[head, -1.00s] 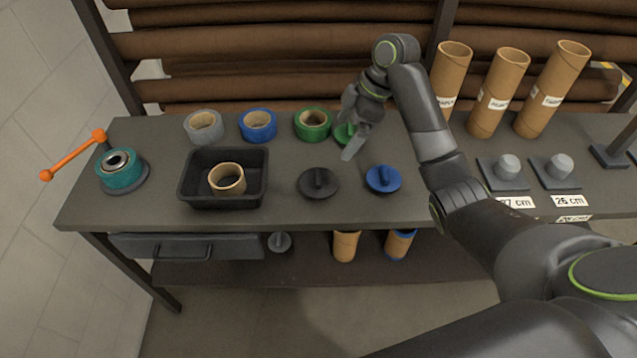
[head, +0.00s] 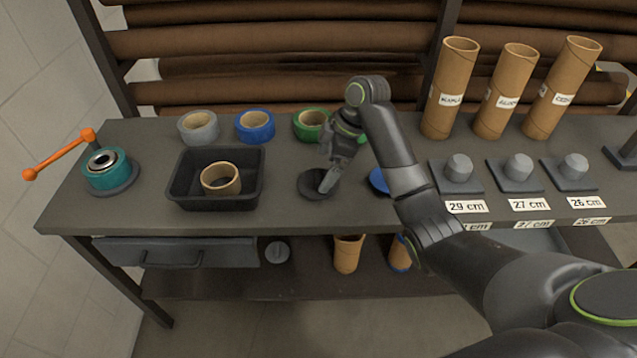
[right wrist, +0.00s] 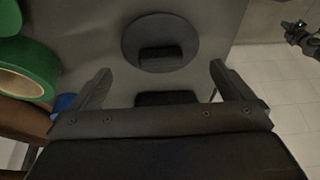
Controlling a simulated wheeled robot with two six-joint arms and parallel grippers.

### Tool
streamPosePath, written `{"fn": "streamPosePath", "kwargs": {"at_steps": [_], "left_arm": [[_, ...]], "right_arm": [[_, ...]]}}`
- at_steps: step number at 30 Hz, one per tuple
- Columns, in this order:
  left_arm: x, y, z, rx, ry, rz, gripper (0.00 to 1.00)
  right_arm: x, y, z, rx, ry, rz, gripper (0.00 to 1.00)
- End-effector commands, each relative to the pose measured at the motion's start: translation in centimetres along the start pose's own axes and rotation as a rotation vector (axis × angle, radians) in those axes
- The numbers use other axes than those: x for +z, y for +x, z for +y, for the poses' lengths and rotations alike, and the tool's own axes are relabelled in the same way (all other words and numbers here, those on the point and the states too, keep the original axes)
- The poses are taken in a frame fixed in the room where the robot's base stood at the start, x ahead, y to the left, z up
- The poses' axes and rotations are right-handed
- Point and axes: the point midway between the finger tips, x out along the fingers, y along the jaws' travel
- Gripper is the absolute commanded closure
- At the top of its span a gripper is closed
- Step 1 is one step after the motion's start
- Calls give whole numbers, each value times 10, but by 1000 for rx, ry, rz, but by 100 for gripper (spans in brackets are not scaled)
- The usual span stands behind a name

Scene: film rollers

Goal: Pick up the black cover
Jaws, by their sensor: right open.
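The black cover (head: 309,186) is a flat dark disc with a raised bar handle, lying on the workbench. In the right wrist view the cover (right wrist: 160,30) lies ahead of the fingers, with its handle at its near side. My right gripper (head: 328,184) is open, above the cover, and hides part of it in the head view. In the wrist view the right gripper's fingers (right wrist: 159,68) are spread wide with nothing between them. A dark arm part at the right wrist view's top right looks like my left gripper (right wrist: 300,32); its jaws are too small to read.
A blue cover (head: 378,181) lies just right, partly behind my arm. A black tray (head: 215,203) with a cardboard ring stands left. Grey, blue and green tape rolls (head: 310,124) line the back. Weights (head: 459,172) and cardboard tubes (head: 451,88) stand right.

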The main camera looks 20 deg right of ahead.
Motion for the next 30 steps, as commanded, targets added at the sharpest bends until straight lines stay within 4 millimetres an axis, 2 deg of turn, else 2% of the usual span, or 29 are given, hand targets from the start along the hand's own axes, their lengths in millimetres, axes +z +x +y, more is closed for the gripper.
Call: {"fn": "streamPosePath", "kwargs": {"at_steps": [7, 11, 17, 24, 30], "left_arm": [[0, -4, 0, 0, 0, 0, 100], [0, -4, 0, 0, 0, 0, 100], [0, -3, 0, 0, 0, -1, 100], [0, -3, 0, 0, 0, -1, 100], [0, -3, 0, 1, 0, -1, 100]], "right_arm": [[-1, 37, -2, -4, 1, 2, 0], [0, 45, -2, -1, 0, 0, 0], [0, 45, -1, -1, 0, 0, 0], [0, 45, -1, -1, 0, 0, 31], [-1, 44, -1, 0, 0, 0, 31]]}}
